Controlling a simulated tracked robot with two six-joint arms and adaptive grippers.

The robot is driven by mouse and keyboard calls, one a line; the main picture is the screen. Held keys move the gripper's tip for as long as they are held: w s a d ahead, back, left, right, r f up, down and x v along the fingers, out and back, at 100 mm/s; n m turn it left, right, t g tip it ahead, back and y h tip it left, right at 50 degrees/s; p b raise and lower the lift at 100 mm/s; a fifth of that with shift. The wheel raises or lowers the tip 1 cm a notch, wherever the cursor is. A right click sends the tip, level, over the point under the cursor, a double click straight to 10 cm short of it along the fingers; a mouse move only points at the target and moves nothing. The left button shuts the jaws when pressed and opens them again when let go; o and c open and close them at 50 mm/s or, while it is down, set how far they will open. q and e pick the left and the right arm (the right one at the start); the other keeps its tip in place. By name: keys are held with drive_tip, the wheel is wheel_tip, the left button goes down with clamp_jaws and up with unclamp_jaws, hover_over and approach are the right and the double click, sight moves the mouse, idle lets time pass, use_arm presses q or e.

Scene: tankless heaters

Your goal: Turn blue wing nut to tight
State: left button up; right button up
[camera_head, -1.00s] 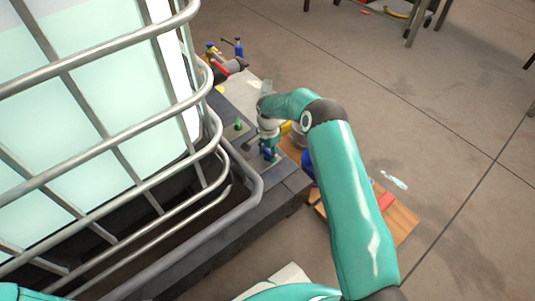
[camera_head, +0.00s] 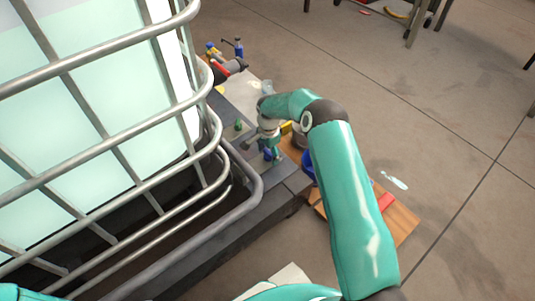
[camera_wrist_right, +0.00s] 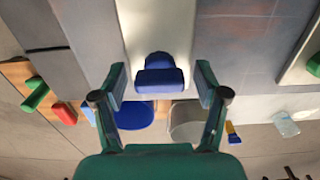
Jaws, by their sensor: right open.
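The blue wing nut (camera_wrist_right: 160,78) is at the middle of the right wrist view, in front of a pale strip. It also shows small in the head view (camera_head: 268,154), low on the dark grey ledge. My right gripper (camera_wrist_right: 160,72) is open, with one finger on each side of the nut and gaps visible between them. In the head view my right gripper (camera_head: 266,144) is small and partly hides the area around the nut. My left gripper is not in view.
A large pale tank (camera_head: 75,130) behind metal bars (camera_head: 225,150) fills the left. A small green part (camera_head: 238,125) stands on the ledge. A wooden board (camera_head: 400,222) with a red item (camera_head: 386,201) lies at right. A grey bucket (camera_wrist_right: 186,121) and a blue container (camera_wrist_right: 135,115) are beyond the gripper.

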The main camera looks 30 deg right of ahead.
wheel_tip(320, 180, up, 12)
idle(0.6)
drive_tip(key=shift+f, duration=0.1)
idle(0.4)
